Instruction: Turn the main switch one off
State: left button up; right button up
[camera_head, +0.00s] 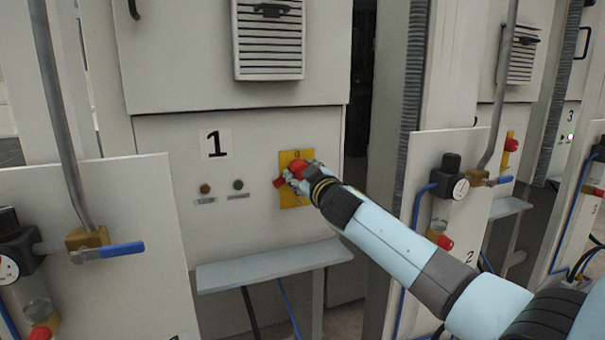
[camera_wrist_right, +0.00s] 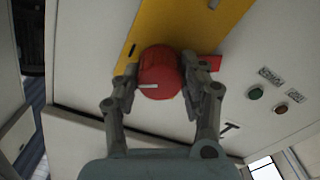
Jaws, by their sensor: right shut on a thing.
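The main switch one is a red round knob (camera_head: 299,166) on a yellow plate (camera_head: 296,202), on the grey cabinet panel marked 1. In the right wrist view the knob (camera_wrist_right: 160,80) has a short white mark on its face. My right gripper (camera_head: 294,174) is at the switch, its two fingers shut on the knob from both sides. A red tab (camera_wrist_right: 213,63) shows behind one finger in the wrist view. The gripper partly hides the switch in the head view. My left gripper is not in view.
Red (camera_head: 205,188) and green (camera_head: 238,185) indicators sit left of the switch. A grey shelf (camera_head: 270,266) juts out below. A blue-handled valve (camera_head: 108,251) is at the left, and panel 2 with a gauge (camera_head: 460,189) is at the right.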

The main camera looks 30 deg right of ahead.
jog(key=n, duration=0.6)
jog(key=shift+p, duration=0.35)
jog(key=n+p, duration=0.1)
jog(key=n, duration=0.4)
jog(key=shift+n, duration=0.4)
jog(key=o, duration=1.2)
jog(key=shift+c, duration=0.2)
jog(key=v, duration=1.2)
jog(key=shift+a, duration=0.1)
